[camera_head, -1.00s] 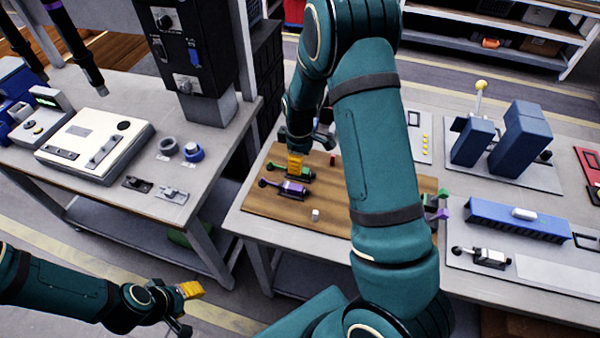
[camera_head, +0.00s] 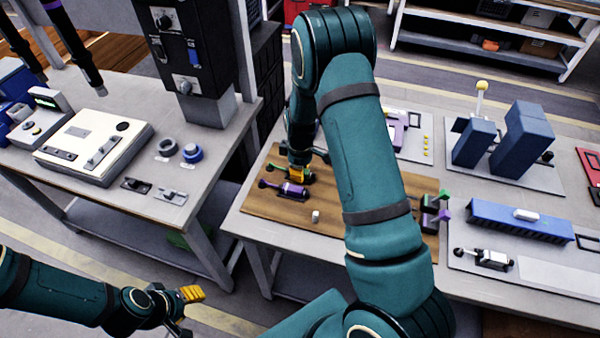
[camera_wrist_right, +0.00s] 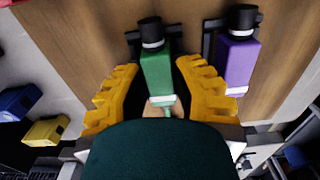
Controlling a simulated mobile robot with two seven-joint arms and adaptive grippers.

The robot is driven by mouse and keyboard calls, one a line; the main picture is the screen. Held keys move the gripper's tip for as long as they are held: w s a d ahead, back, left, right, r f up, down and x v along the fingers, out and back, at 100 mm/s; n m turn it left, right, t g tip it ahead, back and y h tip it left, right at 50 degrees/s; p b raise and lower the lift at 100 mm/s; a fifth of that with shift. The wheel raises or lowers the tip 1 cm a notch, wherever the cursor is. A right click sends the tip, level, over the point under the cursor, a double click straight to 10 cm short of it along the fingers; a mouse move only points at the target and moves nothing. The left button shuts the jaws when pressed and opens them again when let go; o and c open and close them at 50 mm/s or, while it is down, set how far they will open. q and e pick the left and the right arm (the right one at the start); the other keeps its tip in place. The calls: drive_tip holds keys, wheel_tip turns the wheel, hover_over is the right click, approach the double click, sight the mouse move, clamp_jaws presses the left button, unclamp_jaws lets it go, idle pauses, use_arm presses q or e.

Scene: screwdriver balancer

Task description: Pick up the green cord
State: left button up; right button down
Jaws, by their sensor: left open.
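The green cord's block-shaped end (camera_wrist_right: 157,72), with a black cap, lies on the brown wooden board (camera_head: 325,228); in the head view it is mostly hidden by my right gripper (camera_head: 298,173). In the right wrist view my right gripper (camera_wrist_right: 158,92) has its yellow fingers on either side of the green end, with narrow gaps showing, so it looks open around it. A thin green part runs down behind the dark gripper body. My left gripper (camera_head: 190,294) is open and empty, low at the left, off the table.
A purple cord end (camera_wrist_right: 238,62) lies close beside the green one, near the right finger. A small white cylinder (camera_head: 316,216) stands on the board. Green and purple parts (camera_head: 437,207) sit at its right edge. Blue blocks (camera_head: 520,140) stand further right.

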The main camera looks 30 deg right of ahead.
drive_tip(key=shift+r, duration=0.1)
idle(0.3)
wheel_tip(320, 180, up, 12)
drive_tip(key=p, duration=0.3)
drive_tip(key=shift+r, duration=0.25)
drive_tip(key=shift+f, duration=0.1)
